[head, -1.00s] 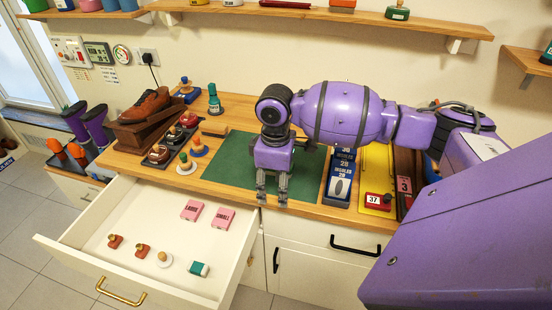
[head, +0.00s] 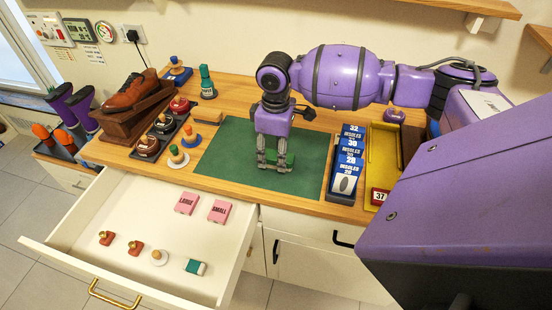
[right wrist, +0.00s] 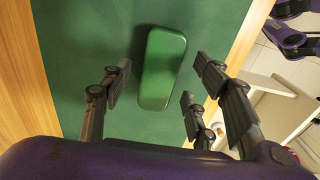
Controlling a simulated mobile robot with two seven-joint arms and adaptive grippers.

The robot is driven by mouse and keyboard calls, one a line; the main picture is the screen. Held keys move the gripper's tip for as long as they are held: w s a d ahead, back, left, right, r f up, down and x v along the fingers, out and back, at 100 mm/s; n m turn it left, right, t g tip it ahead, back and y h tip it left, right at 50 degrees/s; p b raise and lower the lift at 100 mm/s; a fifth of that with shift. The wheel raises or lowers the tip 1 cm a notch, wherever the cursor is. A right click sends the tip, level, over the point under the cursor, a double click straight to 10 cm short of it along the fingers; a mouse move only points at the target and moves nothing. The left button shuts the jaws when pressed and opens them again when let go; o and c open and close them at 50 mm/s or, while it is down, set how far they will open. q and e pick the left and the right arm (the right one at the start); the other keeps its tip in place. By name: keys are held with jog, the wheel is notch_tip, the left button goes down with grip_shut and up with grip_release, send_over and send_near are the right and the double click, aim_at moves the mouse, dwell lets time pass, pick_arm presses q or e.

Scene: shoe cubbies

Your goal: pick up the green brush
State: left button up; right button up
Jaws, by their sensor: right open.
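The green brush (right wrist: 163,68) is a rounded green block lying on the dark green mat (right wrist: 75,50). In the head view the brush (head: 288,158) is partly hidden behind my right gripper (head: 274,167). The right gripper also shows in the right wrist view (right wrist: 155,92), with its fingers open and spread to either side of the brush. No finger is seen closed on it. The exact height of the fingertips over the mat is hard to tell.
Blue insoles boxes (head: 347,160) and a yellow tray (head: 381,160) stand right of the mat. An open white drawer (head: 150,215) juts out in front with small items.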

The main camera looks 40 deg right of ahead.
jog(key=shift+f, duration=0.95)
jog(key=c, duration=1.3)
jog(key=shift+r, duration=0.15)
